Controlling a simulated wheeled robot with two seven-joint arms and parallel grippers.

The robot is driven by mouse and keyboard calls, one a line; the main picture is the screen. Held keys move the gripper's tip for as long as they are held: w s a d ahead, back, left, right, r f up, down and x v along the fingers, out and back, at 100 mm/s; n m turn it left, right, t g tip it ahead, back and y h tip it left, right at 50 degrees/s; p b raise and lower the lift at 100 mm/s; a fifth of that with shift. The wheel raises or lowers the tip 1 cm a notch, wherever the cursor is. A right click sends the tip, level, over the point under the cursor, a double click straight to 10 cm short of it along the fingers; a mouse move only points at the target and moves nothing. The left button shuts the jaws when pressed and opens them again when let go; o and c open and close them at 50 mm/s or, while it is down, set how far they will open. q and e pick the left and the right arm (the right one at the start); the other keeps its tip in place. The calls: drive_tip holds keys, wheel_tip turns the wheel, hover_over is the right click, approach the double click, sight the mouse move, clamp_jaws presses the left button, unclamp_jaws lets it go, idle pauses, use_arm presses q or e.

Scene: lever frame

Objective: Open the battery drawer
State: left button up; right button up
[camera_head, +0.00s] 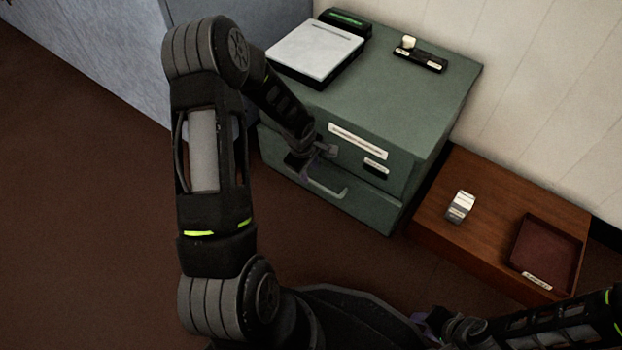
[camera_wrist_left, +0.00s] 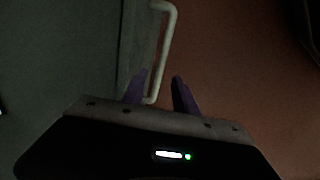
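A green cabinet (camera_head: 395,105) stands against the wall with two stacked fronts. The upper front (camera_head: 345,150) carries a long white label and a small dark plate, their text too small to read. The lower drawer front (camera_head: 372,208) has a pale bar handle (camera_head: 335,193), also in the left wrist view (camera_wrist_left: 168,45). Which front is the battery drawer I cannot read. My left gripper (camera_head: 307,165) is at the handle's left end. In the left wrist view its purple fingers (camera_wrist_left: 160,90) are apart, with the handle's near end between them. My right gripper (camera_head: 432,322) is low at the right, its fingers unclear.
On the cabinet top are a white-topped device (camera_head: 315,52), a dark box with a green display (camera_head: 345,20) and a small black holder (camera_head: 420,60). A low wooden table (camera_head: 430,222) at right holds a small white-and-grey item (camera_head: 460,206) and a dark red tray (camera_head: 520,250).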

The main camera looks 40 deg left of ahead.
sight(312, 181)
use_arm(q)
drive_tip(key=f+b, duration=0.1)
drive_tip(key=f, duration=0.1)
drive_tip(key=w+f, duration=0.1)
drive_tip(key=f, duration=0.2)
drive_tip(key=shift+b, duration=0.4)
clamp_jaws()
idle(1.0)
